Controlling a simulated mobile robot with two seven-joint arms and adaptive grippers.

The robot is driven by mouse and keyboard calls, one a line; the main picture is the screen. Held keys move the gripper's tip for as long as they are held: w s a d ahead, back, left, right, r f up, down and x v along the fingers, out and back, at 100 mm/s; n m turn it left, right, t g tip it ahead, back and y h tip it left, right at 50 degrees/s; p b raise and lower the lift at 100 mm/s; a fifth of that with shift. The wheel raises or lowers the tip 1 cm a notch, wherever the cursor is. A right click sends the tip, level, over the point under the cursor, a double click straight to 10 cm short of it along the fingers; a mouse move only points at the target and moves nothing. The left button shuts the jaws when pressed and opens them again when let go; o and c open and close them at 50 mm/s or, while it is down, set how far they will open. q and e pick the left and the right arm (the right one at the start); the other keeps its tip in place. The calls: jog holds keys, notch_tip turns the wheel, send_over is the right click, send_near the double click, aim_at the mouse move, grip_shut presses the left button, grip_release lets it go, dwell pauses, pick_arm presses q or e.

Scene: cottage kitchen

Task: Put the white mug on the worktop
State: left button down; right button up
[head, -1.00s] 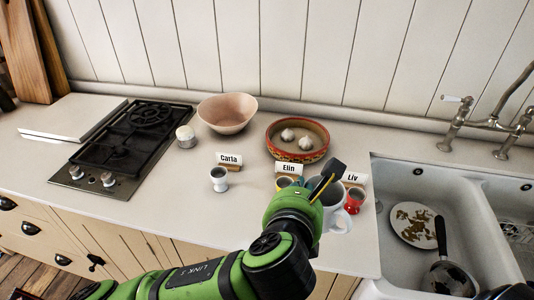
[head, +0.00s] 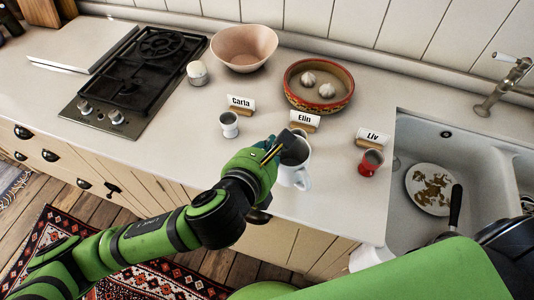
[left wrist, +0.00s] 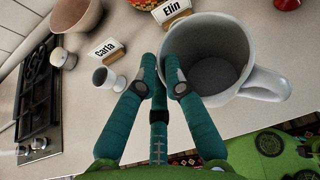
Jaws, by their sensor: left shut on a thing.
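The white mug (head: 297,174) is in front of the Elin card (head: 304,121), over the front edge area of the worktop (head: 215,160). My left gripper (head: 285,150) is shut on the mug's wall. In the left wrist view the mug (left wrist: 246,50) is upright, seems empty, and has its handle to the right; the gripper's teal fingers (left wrist: 161,78) meet its left side. I cannot tell whether its base touches the worktop. My right gripper is not in view.
A small white cup (head: 229,126) stands by the Carla card (head: 241,103) and a red mug (head: 370,164) by the Liv card (head: 373,137). A patterned bowl (head: 318,100) with garlic stands behind. The sink (head: 412,155) is right, the hob (head: 135,80) left.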

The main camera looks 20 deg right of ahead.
pick_arm(q)
jog(key=f, duration=0.4)
jog(key=shift+a+f, duration=0.2)
jog(key=shift+a, duration=0.15)
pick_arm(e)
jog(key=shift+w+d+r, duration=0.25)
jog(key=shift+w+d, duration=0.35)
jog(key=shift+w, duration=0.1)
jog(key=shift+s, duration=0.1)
pick_arm(q)
jog(key=c, duration=1.3)
grip_release()
jog(key=shift+f, duration=0.15)
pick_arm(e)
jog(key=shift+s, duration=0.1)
